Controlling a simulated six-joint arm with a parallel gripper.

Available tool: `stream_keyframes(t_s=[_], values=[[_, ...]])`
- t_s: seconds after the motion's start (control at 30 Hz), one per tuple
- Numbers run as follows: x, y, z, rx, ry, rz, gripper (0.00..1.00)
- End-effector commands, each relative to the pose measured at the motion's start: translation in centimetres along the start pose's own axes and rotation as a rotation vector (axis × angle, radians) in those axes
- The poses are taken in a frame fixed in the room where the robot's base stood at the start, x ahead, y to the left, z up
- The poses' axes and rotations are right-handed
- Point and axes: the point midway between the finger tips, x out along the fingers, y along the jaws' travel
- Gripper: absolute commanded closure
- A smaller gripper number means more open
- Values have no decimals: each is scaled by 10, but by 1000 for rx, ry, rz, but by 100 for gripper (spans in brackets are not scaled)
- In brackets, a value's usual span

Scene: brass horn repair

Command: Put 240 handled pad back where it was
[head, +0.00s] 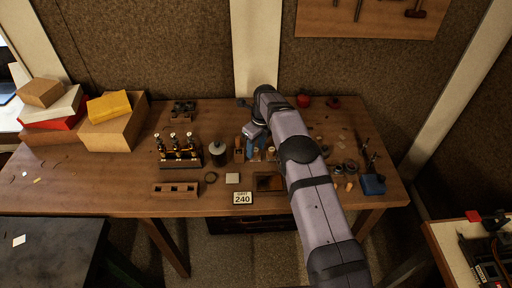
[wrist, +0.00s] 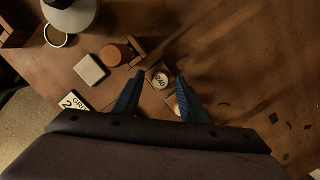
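In the wrist view a small round top marked 240, the 240 handled pad (wrist: 160,79), shows between the fingertips of my gripper (wrist: 159,80). The two blue fingers are spread, with a gap on each side of the pad. Whether the pad stands in a holder is unclear. In the head view my gripper (head: 257,149) is over the middle of the bench, and the arm hides part of that spot. A GRIT 240 card (head: 242,198) lies at the bench's front edge; it is partly visible in the wrist view (wrist: 72,103).
An orange-brown cylinder (wrist: 115,56) stands left of the fingers, with a pale square block (wrist: 89,69) beyond. Another round top (wrist: 171,103) is partly hidden by the right finger. A grey bottle (head: 218,153), valve assembly (head: 178,152) and open tray (head: 268,183) are on the bench.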

Motion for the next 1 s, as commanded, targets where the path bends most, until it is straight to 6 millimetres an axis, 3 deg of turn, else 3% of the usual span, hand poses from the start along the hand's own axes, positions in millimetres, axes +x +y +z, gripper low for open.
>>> stream_keyframes(t_s=[0.27, 0.7, 1.0], values=[[-20, -1, 1, 0, -3, -2, 61], [-96, -1, 1, 0, -3, -3, 61], [-121, 0, 1, 1, 0, 0, 61]])
